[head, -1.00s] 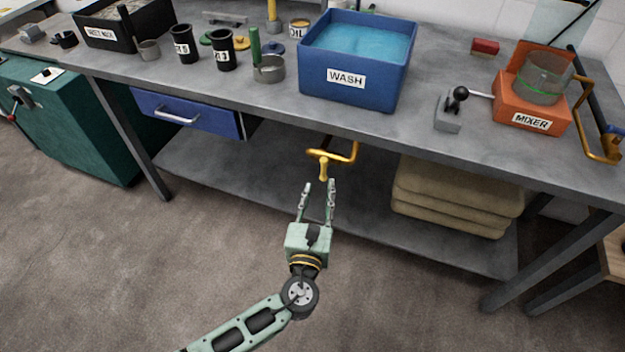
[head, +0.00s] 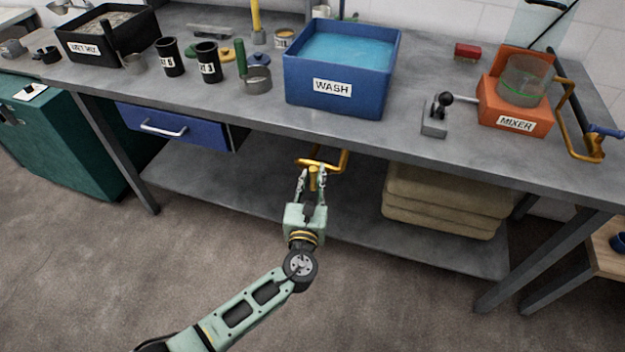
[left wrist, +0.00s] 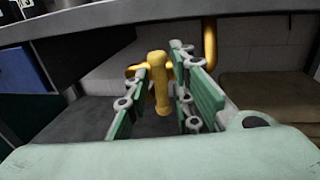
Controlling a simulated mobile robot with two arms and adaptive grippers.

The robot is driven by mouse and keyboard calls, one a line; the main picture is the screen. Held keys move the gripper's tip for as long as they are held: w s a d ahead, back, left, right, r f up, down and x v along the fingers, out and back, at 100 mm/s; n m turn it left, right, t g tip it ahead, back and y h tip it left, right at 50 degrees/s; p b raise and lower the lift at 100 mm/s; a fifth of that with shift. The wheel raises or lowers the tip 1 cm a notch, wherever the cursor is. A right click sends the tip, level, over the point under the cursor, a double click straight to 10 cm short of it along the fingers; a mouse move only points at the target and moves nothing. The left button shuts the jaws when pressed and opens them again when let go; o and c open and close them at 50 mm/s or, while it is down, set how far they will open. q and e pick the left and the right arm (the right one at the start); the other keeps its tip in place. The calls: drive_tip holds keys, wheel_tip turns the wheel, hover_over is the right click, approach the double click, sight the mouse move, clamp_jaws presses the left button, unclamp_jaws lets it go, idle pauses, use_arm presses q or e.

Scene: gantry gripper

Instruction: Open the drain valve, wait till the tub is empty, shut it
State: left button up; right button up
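The blue tub labelled WASH (head: 333,104) stands on the workbench with blue water in it. Below the bench edge a yellow drain pipe (head: 344,160) comes down, with a yellow valve handle (head: 313,178) on it. In the left wrist view the handle (left wrist: 160,85) hangs upright between the finger pads. My left gripper (head: 312,180) is open around the handle, with a gap visible on both sides in the left wrist view (left wrist: 163,95). The fingers partly hide the handle in the head view. My right gripper is not in view.
The workbench edge (head: 280,122) runs above my left gripper. A blue drawer (head: 175,128) hangs at left. Tan folded sacks (head: 445,203) lie on the lower shelf (head: 250,196) at right. An orange mixer (head: 512,116) and a small lever box (head: 435,124) stand right of the tub.

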use_arm(q)
clamp_jaws()
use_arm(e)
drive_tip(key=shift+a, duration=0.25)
use_arm(q)
drive_tip(key=shift+n, duration=0.3)
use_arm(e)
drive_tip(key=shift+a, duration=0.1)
use_arm(q)
drive_tip(key=shift+a, duration=0.1)
drive_tip(key=n+g+h, duration=0.1)
drive_tip(key=n, duration=0.4)
drive_tip(key=n+g+p, duration=0.1)
drive_tip(key=n, duration=0.4)
drive_tip(key=a+f+n+g+h, duration=0.1)
drive_tip(key=n, duration=0.4)
drive_tip(key=shift+w+f+h, duration=0.1)
drive_tip(key=shift+h, duration=0.2)
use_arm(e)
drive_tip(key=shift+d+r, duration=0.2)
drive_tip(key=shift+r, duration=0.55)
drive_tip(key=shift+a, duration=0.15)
